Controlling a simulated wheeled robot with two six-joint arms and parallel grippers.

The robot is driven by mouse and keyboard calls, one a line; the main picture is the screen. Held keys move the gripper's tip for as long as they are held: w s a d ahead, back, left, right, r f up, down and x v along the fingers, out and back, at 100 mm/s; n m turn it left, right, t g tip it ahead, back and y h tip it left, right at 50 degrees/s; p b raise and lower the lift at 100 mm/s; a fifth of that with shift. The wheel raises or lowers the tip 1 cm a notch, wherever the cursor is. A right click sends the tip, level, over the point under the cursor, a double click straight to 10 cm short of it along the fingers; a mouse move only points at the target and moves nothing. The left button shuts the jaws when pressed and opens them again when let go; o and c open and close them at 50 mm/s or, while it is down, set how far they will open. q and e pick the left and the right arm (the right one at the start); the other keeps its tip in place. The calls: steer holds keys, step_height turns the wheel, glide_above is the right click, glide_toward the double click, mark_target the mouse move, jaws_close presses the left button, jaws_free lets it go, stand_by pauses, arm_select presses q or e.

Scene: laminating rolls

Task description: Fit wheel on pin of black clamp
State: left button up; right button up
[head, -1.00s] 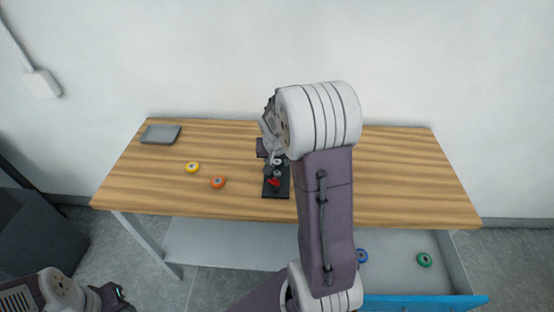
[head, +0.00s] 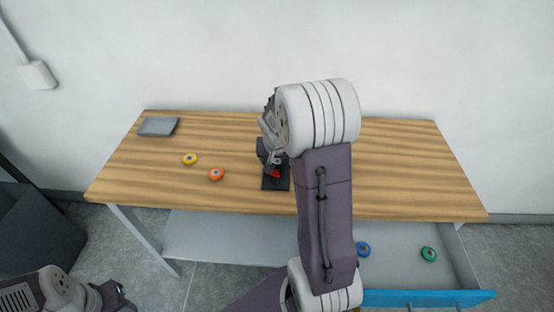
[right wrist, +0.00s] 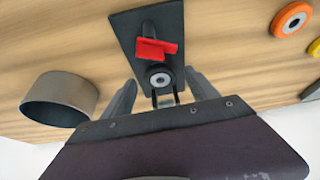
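The black clamp (head: 269,183) stands on the table and has a red lever (head: 276,175). The clamp (right wrist: 126,28) and red lever (right wrist: 157,49) also show in the right wrist view. A dark wheel-like disc with a pale centre (right wrist: 160,78) shows at the clamp's near end; I cannot tell whether it sits on a pin. My right gripper (right wrist: 163,83) is open, with its fingers apart on either side of this disc. In the head view my right gripper (head: 272,158) is over the clamp and partly hides it. My left gripper (head: 118,297) is low at the left, away from the table.
A yellow wheel (head: 190,159) and an orange wheel (head: 216,174) lie left of the clamp. A grey tray (head: 158,126) is at the back left. A blue wheel (head: 363,249) and green wheel (head: 429,254) lie in the open drawer (head: 400,270). A grey cylinder (right wrist: 60,98) stands nearby.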

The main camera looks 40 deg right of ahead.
steer(key=p+v, duration=0.1)
steer(key=v, duration=0.8)
stand_by(0.6)
